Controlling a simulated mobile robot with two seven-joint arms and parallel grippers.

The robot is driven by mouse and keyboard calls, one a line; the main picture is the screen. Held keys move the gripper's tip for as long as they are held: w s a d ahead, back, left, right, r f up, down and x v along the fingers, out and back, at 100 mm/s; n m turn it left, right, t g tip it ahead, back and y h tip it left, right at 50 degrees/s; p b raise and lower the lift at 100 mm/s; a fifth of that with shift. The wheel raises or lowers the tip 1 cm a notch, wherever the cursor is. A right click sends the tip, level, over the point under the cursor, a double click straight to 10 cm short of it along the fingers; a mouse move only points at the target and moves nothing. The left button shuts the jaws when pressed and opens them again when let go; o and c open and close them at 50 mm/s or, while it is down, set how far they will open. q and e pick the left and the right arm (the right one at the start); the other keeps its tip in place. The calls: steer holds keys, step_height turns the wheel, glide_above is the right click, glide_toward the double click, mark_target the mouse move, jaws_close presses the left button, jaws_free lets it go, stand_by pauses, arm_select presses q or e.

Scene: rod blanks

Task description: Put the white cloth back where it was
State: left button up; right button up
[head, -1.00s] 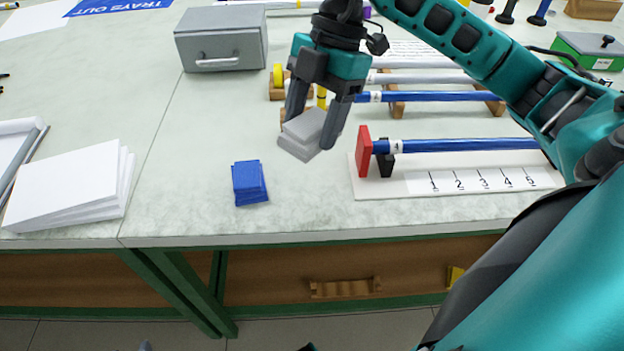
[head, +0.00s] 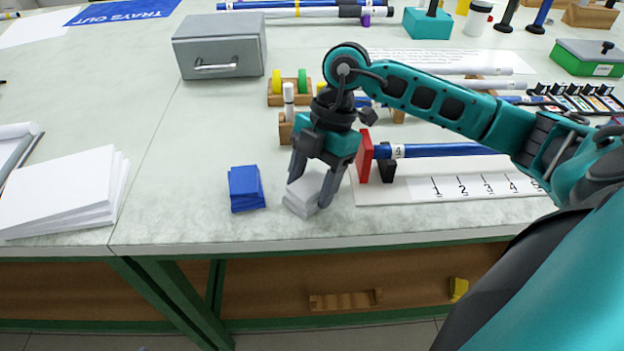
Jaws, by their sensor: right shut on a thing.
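The white cloth (head: 304,194) is a folded, pale stack near the front edge of the workbench. My right gripper (head: 311,190) points down over it, with one finger on each side, shut on the cloth. The cloth is at or very near the bench surface; I cannot tell whether it touches. A folded blue cloth (head: 246,188) lies just to the left, apart from it. My left gripper is not in view.
A white board with numbered marks (head: 450,190), a red stop (head: 365,157) and a blue rod (head: 440,150) lies close to the right. A grey box (head: 220,45) stands behind. A paper stack (head: 62,193) lies left. Bench front edge (head: 300,243) is close.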

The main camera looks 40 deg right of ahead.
steer(key=shift+f, duration=0.2)
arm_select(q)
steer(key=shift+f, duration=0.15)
arm_select(e)
steer(key=o, duration=0.9)
steer(key=shift+o, duration=0.2)
steer(key=shift+r, duration=0.1)
steer(key=shift+r, duration=0.25)
arm_select(q)
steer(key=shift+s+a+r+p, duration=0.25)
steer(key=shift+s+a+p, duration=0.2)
steer(key=shift+p, duration=0.6)
arm_select(e)
steer(key=v, duration=1.1)
steer(key=shift+d+r, duration=0.25)
steer(key=shift+r, duration=0.1)
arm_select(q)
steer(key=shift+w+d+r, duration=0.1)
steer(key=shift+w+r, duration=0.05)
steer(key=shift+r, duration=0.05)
